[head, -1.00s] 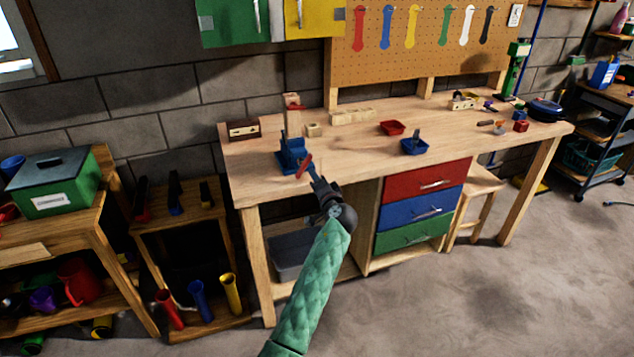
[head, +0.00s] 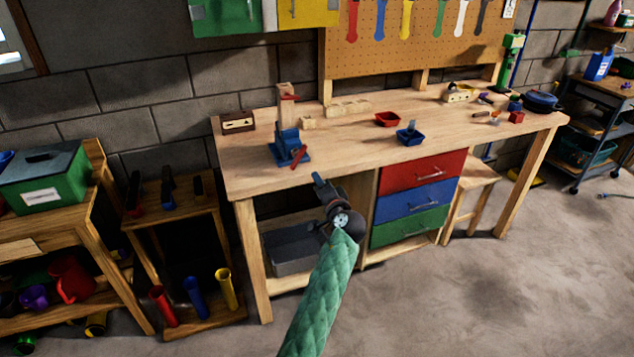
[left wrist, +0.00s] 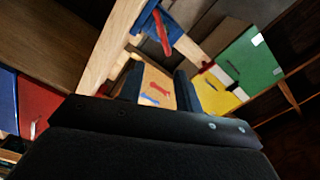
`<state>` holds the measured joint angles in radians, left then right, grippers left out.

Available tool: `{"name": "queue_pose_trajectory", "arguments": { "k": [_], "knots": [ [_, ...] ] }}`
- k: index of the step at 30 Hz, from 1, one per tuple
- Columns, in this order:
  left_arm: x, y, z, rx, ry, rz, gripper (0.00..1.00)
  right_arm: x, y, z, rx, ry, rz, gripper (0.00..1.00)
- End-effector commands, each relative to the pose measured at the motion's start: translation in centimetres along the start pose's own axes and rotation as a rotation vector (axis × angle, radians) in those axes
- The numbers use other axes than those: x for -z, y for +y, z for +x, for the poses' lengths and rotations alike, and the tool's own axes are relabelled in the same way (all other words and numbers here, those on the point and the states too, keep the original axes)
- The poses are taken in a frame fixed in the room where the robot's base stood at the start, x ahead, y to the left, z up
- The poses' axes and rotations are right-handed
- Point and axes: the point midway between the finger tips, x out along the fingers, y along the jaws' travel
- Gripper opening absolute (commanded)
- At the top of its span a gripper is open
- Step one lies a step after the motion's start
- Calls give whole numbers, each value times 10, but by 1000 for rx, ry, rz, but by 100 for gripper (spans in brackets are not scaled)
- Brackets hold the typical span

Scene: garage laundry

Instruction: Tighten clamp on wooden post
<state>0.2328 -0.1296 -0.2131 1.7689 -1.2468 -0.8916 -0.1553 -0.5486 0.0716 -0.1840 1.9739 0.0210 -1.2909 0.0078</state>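A blue clamp (head: 287,146) with a red handle (head: 299,158) stands at the front left of the workbench. The handle slants down toward the bench edge. A light wooden post (head: 284,112) rises upright at the clamp, with a small red piece near its top; how firmly the clamp grips it I cannot tell. My left gripper (head: 319,181) is just off the bench's front edge, below and right of the handle, apart from it. In the left wrist view its two dark fingers (left wrist: 158,88) are spread with nothing between them; the blue clamp and red handle (left wrist: 162,32) show beyond. My right gripper is not in view.
The workbench (head: 345,160) has a wooden box (head: 237,122) at left, small wooden blocks behind, and a red tray (head: 387,119) and blue tray (head: 410,137) to the right. Drawers (head: 421,172) are below.

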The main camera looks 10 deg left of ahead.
Motion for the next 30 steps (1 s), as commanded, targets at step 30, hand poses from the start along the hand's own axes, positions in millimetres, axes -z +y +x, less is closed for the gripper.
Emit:
{"name": "queue_pose_trajectory", "arguments": {
  "k": [30],
  "knots": [
    [-62, -91, 80, 209, 18, 153, 0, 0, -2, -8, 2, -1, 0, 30]
  ]
}}
